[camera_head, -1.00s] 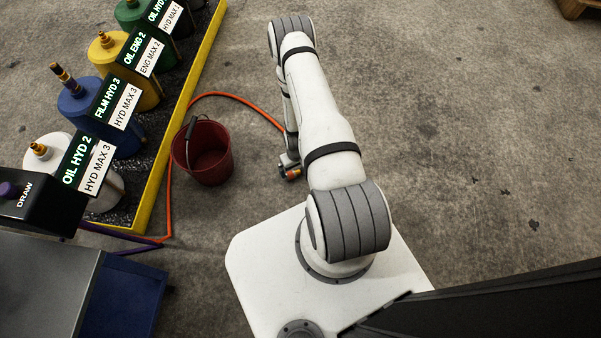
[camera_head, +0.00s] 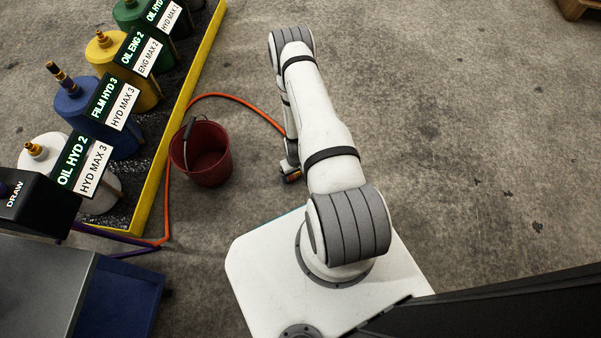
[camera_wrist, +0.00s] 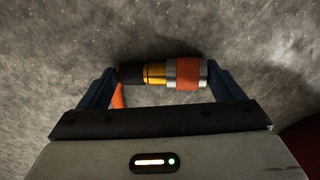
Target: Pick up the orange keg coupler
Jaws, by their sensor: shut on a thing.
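The orange keg coupler (camera_wrist: 187,73) lies across between the two fingers of my gripper (camera_wrist: 163,80) in the wrist view. It has a black end, a brass middle and an orange band between silver rings. My gripper is shut on it. In the head view the coupler's orange part (camera_head: 291,177) shows just below my arm's far end; my gripper is mostly hidden there by the arm. An orange hose (camera_head: 237,97) runs along the floor from the drum tray toward the gripper, and a piece of it (camera_wrist: 117,95) hangs by the left finger in the wrist view.
A dark red bucket (camera_head: 207,155) stands on the floor left of the gripper. Several labelled drums, including a blue one (camera_head: 80,105), stand in a yellow-edged tray (camera_head: 175,122) at the left. A grey and blue cabinet (camera_head: 50,285) is at the lower left.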

